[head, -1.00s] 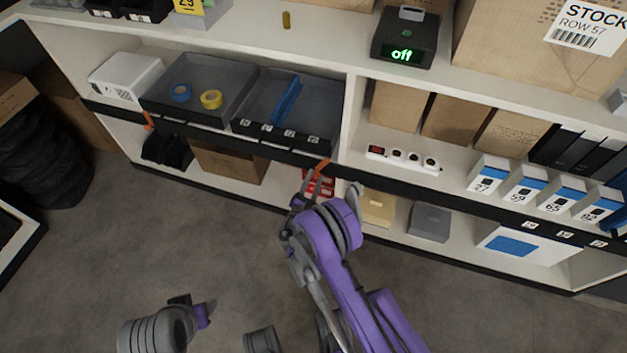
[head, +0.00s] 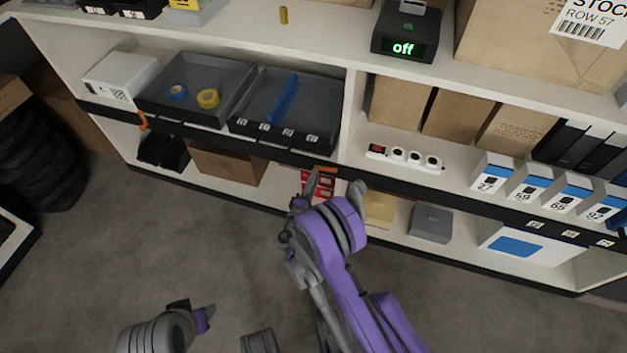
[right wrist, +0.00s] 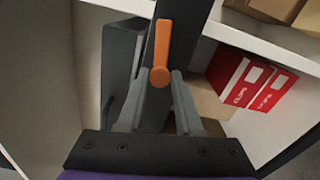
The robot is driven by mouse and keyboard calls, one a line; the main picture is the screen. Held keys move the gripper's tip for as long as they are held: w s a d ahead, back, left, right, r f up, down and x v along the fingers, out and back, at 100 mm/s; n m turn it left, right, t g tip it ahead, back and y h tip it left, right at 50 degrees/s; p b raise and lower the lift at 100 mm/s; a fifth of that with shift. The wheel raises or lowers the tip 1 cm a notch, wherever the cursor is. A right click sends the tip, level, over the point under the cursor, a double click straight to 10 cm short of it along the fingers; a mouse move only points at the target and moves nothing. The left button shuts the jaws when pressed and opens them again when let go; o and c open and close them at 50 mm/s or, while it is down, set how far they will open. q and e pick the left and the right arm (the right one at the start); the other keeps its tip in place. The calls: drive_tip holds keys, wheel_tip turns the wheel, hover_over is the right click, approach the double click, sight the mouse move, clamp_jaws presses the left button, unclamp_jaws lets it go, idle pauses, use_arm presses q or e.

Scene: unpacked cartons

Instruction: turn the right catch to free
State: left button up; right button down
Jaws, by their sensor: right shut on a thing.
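The right catch (head: 326,169) is an orange lever on the black front rail under the dark trays. It lies close to level along the rail in the head view. In the right wrist view the same catch (right wrist: 162,45) is an orange bar with a round end between my fingertips. My right gripper (head: 316,180) is shut on it; the exact contact is partly hidden. The left catch (head: 143,121), also orange, hangs steeply near the rail's left end. My left gripper (head: 207,313) is low over the floor, away from the shelf; its fingers are too unclear to judge.
Two dark trays (head: 160,105) sit above the rail, holding tape rolls and a blue bar. Red boxes (head: 322,190) stand on the lower shelf just behind my right gripper. A power strip (head: 400,157) lies to the right. A display (head: 403,47) reads "off". Floor in front is clear.

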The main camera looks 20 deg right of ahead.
drive_tip(key=shift+w+m, duration=0.1)
drive_tip(key=shift+m, duration=0.8)
drive_tip(key=c, duration=0.6)
unclamp_jaws()
use_arm(q)
drive_tip(key=shift+f, duration=0.1)
